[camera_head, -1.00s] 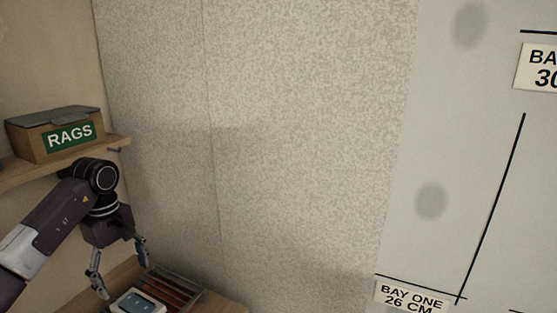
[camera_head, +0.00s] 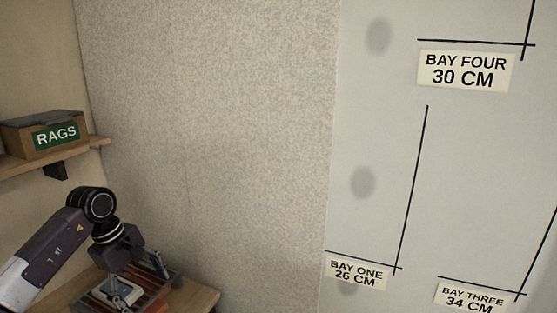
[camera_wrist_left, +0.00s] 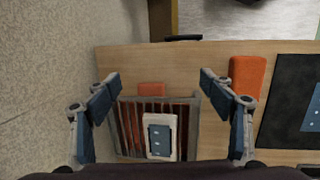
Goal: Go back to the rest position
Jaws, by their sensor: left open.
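My left gripper (camera_head: 118,288) is at the lower left of the head view, pointing down over a slatted tray on the wooden bench. In the left wrist view the left gripper (camera_wrist_left: 158,92) has its two fingers wide apart with nothing between them. Beyond the fingers is a white block with a blue-grey dotted face (camera_wrist_left: 160,138), lying on the tray (camera_wrist_left: 190,112) with reddish slats. The block also shows in the head view (camera_head: 120,293), partly hidden by the fingers. My right gripper is not in view.
A shelf with a box marked RAGS (camera_head: 45,134) is above the left arm. A textured wall (camera_head: 215,130) stands close by the bench. A pale wall panel carries bay labels (camera_head: 465,72). An orange block (camera_wrist_left: 248,85) and a dark mat (camera_wrist_left: 288,105) lie on the bench.

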